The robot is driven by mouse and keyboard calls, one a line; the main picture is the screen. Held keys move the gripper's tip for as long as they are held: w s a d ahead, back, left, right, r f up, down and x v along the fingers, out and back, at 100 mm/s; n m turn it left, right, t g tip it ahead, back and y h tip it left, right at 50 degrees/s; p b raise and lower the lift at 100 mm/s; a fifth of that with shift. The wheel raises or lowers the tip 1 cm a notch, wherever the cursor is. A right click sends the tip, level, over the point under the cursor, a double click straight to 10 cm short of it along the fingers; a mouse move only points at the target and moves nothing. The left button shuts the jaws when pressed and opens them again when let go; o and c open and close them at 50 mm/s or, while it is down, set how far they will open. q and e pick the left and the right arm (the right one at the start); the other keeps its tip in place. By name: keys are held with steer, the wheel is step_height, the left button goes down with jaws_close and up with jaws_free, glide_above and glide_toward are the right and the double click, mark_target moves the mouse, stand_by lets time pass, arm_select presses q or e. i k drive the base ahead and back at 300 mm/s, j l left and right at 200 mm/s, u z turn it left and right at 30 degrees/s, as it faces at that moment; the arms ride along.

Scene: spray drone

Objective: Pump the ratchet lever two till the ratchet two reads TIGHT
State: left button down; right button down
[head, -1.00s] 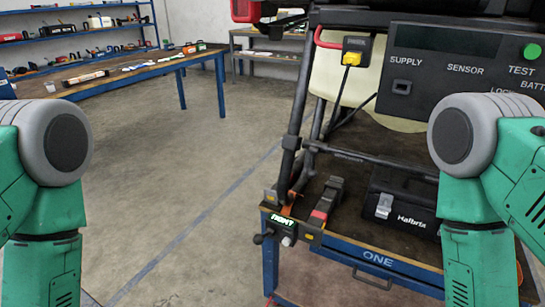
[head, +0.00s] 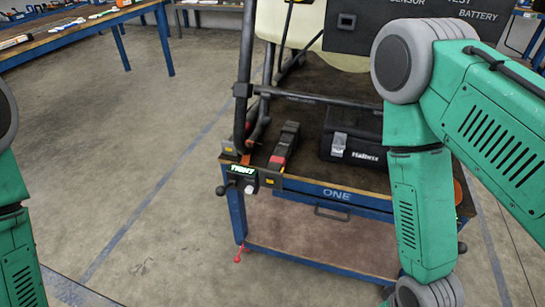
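A ratchet (head: 250,178) sits at the left front corner of the blue-framed workbench. I cannot tell whether this is ratchet one or two. An orange strap (head: 248,152) runs by the frame's foot. My green arms show at the left and right edges, but neither gripper is in view.
The workbench, marked ONE (head: 336,195), carries a black tube frame (head: 246,70), a pale tank (head: 345,58) and a black Halbrix toolbox (head: 352,140). The floor (head: 140,150) to the left is clear.

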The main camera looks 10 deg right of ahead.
mark_target(462, 248)
steer(key=z, duration=1.95)
